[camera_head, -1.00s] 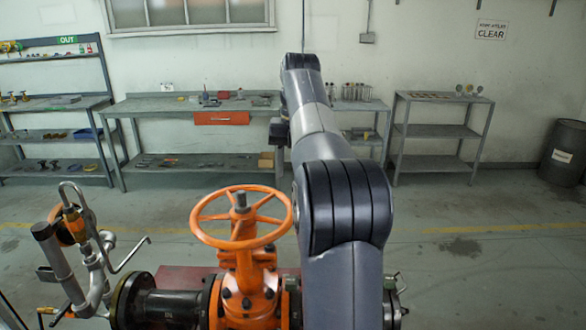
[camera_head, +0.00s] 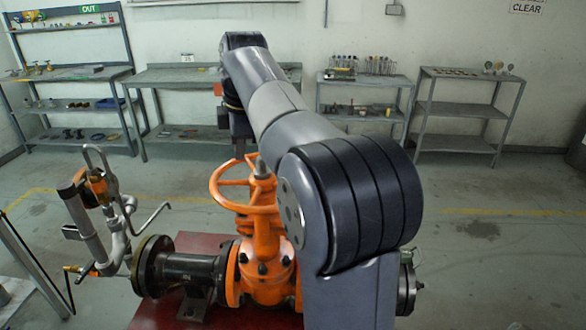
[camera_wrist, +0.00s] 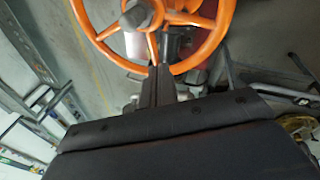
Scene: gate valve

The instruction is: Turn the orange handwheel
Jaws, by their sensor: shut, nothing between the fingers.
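The orange handwheel (camera_head: 222,197) sits on top of the orange gate valve (camera_head: 268,265) in the head view. My arm hides its right side. In the wrist view, the handwheel's rim (camera_wrist: 216,43), spokes and grey hub nut (camera_wrist: 136,15) fill the top. My gripper (camera_wrist: 158,70) is shut with nothing between its fingers. Its dark fingertips overlap the near part of the rim in that view, and I cannot tell if they touch it. In the head view, my wrist hangs over the wheel's far side, and the fingertips are hard to make out.
A pipe assembly with a bent lever (camera_head: 150,220) stands left of the valve. The valve's pipe rests over a red base plate (camera_head: 150,310). Workbenches and shelves (camera_head: 455,110) line the back wall. The floor (camera_head: 480,250) to the right is clear.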

